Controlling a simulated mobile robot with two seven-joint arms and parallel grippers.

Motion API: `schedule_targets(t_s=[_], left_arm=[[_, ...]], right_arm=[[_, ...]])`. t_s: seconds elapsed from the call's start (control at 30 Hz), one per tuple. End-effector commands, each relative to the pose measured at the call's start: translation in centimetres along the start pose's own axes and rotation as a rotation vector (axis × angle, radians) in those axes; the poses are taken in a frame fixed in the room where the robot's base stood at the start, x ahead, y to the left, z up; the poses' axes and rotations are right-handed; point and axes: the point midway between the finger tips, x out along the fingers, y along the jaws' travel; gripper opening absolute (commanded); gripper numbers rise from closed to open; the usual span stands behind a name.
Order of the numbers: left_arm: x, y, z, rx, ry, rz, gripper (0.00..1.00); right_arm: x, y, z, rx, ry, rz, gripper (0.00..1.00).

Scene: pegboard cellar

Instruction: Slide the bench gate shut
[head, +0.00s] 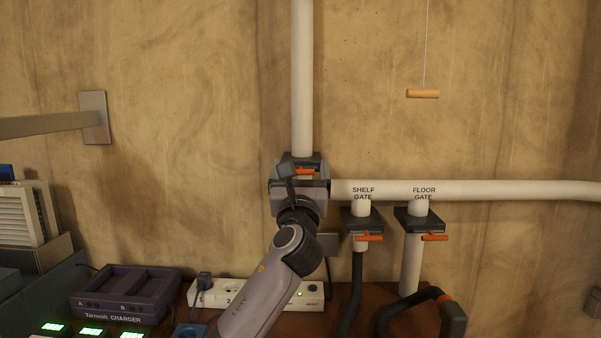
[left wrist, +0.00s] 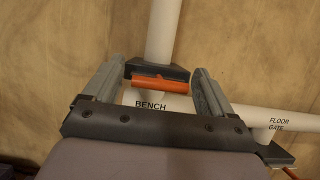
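The bench gate (left wrist: 159,68) is a dark block on the upright white pipe, with an orange handle (left wrist: 162,84) in front and the word BENCH on the pipe below. In the head view, part of its orange handle (head: 305,171) shows behind my left gripper (head: 297,168), which hides much of the gate. In the left wrist view, my left gripper (left wrist: 161,84) is open, with one finger on each side of the handle. A gap shows between the fingers and the handle. My right gripper is not in view.
The shelf gate (head: 362,222) and floor gate (head: 419,221), both with orange handles, hang below the horizontal white pipe (head: 500,190) to the right. A wooden pull handle (head: 423,93) hangs on a cord. A charger (head: 126,292) and a power strip (head: 310,296) sit on the bench below.

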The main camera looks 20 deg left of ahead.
Motion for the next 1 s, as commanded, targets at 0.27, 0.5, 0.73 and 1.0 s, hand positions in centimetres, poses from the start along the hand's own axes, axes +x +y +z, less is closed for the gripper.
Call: schedule_targets(t_s=[0.27,0.5,0.73,1.0], left_arm=[[-0.6,-0.1,-0.2,0.001,0.001,-0.002,0.85],[-3.5,-0.1,-0.3,0.0,0.001,-0.001,0.85],[-6.2,-0.1,-0.2,0.0,0.001,-0.001,0.85],[-7.2,-0.1,-0.1,0.001,0.001,-0.001,0.85]], right_arm=[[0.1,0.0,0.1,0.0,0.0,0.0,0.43],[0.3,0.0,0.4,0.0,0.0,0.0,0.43],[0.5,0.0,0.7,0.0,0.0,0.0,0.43],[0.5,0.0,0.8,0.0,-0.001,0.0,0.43]])
